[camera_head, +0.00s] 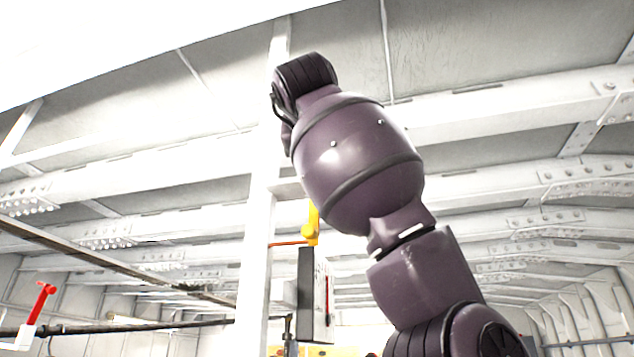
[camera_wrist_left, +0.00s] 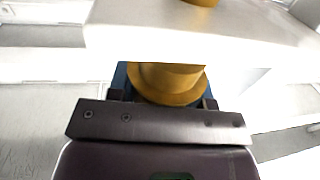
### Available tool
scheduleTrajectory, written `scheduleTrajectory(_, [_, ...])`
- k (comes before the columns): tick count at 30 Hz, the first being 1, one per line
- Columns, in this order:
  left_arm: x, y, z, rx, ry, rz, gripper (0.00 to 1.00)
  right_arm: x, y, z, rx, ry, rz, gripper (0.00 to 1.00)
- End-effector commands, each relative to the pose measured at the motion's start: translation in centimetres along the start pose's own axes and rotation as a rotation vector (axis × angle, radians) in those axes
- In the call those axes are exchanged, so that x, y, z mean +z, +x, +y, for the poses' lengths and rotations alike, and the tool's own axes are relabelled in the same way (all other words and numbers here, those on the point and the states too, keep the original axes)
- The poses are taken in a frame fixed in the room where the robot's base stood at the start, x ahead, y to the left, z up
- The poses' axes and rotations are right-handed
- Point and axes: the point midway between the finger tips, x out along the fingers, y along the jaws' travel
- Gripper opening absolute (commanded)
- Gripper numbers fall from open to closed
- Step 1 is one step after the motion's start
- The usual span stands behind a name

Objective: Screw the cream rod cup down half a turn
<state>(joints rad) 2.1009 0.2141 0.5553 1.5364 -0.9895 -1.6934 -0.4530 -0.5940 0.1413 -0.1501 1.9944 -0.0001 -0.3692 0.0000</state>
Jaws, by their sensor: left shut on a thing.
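My left gripper (camera_wrist_left: 160,92) shows in the left wrist view, with dark blue fingers at either side of a round, flanged piece of ochre yellow (camera_wrist_left: 170,82). The gripper is shut on this piece. It looks ochre rather than cream, so I cannot tell whether it is the rod cup. No cream cup stands out in the head view. A purple arm of mine (camera_head: 360,170) rises from the lower right there, and no gripper shows on it.
A white upright post (camera_head: 262,220) stands behind my arm. Beside it are a dark box (camera_head: 314,295) and a yellow fitting (camera_head: 312,226) on an orange rod. A red handle (camera_head: 40,302) is at the lower left. Riveted white beams (camera_head: 500,120) cross overhead.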

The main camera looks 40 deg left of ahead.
Motion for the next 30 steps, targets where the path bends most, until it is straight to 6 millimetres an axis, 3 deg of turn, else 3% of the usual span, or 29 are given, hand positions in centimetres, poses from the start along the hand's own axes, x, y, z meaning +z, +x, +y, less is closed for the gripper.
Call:
scheduleTrajectory(23, [-0.3, -0.1, 0.1, 0.096, 0.000, 0.007, 0.22, 1.6, -0.3, 0.1, 0.003, 0.000, -0.027, 0.71])
scheduleTrajectory(24, [-0.3, -0.1, 0.1, 0.095, 0.000, 0.007, 0.52, 1.6, -0.3, 0.1, 0.003, 0.000, -0.027, 0.71])
scheduleTrajectory(28, [-0.2, -0.1, 0.1, 0.095, 0.000, 0.005, 0.71, 1.4, -0.2, 0.1, 0.002, 0.000, -0.023, 0.71])
scheduleTrajectory(30, [-0.2, -0.1, 0.1, 0.095, 0.000, 0.004, 0.71, 1.2, -0.1, 0.1, 0.002, -0.001, -0.019, 0.71])
